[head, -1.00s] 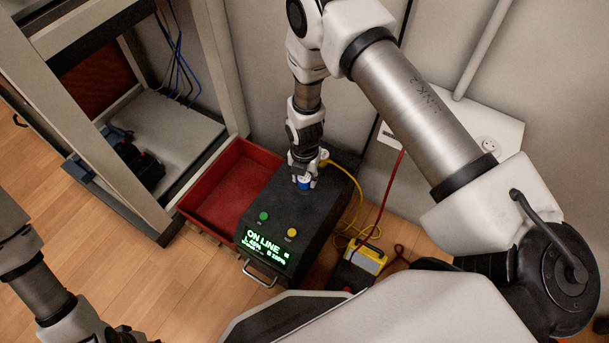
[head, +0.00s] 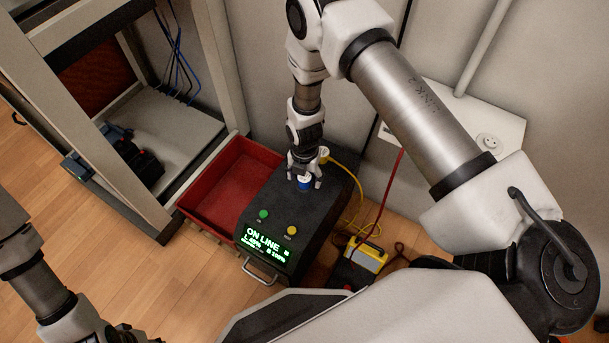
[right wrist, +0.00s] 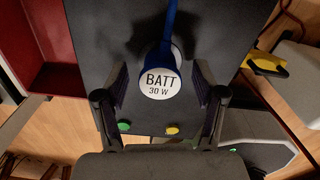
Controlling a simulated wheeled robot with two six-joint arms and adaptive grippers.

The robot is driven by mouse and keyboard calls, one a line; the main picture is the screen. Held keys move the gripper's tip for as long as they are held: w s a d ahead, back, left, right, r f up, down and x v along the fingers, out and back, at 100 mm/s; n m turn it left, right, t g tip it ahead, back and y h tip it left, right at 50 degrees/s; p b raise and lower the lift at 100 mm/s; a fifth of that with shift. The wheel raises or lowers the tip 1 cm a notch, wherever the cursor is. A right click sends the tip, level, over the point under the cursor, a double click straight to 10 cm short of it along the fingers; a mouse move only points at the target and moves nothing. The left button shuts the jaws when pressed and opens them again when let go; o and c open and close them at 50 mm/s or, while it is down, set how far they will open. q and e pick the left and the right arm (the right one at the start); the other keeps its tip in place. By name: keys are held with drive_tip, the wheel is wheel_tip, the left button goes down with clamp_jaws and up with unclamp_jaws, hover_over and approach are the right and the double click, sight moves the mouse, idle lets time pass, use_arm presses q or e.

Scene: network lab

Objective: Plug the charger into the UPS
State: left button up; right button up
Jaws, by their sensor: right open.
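The UPS (head: 262,205) is a black box on the floor with a lit green "ON LINE" display. The charger (right wrist: 160,80) is blue with a white round face marked "BATT 30 W" and a blue cord. It stands at the UPS's top face; its blue body also shows in the head view (head: 304,183). Its underside is hidden, so I cannot tell how deep it sits. My right gripper (head: 305,181) is open, with one finger on each side of the charger and visible gaps in the wrist view. My left gripper (head: 130,334) is partly visible at the bottom left.
A yellow plug (head: 324,154) with a yellow cord is at the UPS's rear top. A red bin (head: 187,207) stands close on the left, beside an open rack (head: 228,75). A yellow-and-black device (head: 365,257) with a red cord lies to the right.

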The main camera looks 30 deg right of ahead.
wheel_tip(320, 180, up, 12)
idle(0.5)
idle(0.3)
